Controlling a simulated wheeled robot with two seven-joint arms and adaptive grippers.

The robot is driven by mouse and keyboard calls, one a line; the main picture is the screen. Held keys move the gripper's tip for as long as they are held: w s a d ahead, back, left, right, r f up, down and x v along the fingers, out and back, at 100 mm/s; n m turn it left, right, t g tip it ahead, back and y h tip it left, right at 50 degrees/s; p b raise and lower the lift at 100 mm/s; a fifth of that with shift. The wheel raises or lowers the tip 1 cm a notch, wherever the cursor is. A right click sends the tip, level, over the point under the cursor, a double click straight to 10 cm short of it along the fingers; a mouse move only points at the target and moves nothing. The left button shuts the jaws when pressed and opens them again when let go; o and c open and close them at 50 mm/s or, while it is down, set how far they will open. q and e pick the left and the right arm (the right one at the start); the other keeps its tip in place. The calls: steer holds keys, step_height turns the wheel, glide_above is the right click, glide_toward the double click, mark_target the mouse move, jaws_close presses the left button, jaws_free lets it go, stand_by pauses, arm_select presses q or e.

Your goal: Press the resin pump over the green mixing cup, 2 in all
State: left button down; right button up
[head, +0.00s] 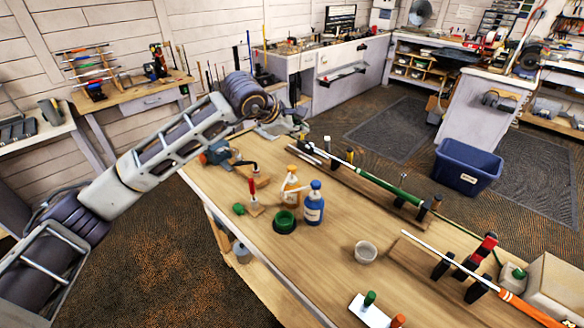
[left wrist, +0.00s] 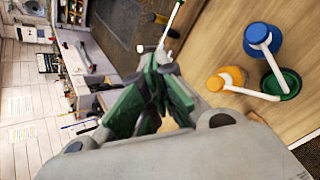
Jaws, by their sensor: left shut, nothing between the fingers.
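A green mixing cup (head: 285,222) stands on the wooden bench, and it also shows in the left wrist view (left wrist: 289,80). A white pump bottle with an orange top (head: 290,185) and a blue pump bottle (head: 314,203) stand close beside it. I cannot read which holds resin. In the left wrist view the orange pump (left wrist: 222,79) and the blue pump (left wrist: 258,36) both have white spouts reaching over the green cup. My left gripper (left wrist: 157,78) is shut and empty, up beyond the bottles and apart from them. My right gripper is not in view.
A white cup (head: 366,252) stands nearer on the bench. Golf clubs rest on stands, one with a green shaft (head: 378,184) behind the bottles. A red-handled tool (head: 253,196) stands left of the cup. A blue bin (head: 467,168) is on the floor.

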arm_select(q)
steer(key=shift+s+a+f+n, duration=0.15)
steer(key=shift+a+f+n, duration=0.2)
steer(key=shift+n, duration=0.55)
steer(key=shift+f, duration=0.1)
glide_above(294, 169)
steer(key=shift+d+f+b, duration=0.1)
steer(key=shift+f+b, duration=0.3)
steer(key=shift+f, duration=2.45)
steer(key=shift+f+b, duration=1.3)
steer(key=shift+f, duration=0.15)
steer(key=shift+f, duration=0.1)
steer(key=shift+f+b, duration=0.3)
steer(key=shift+b, duration=0.45)
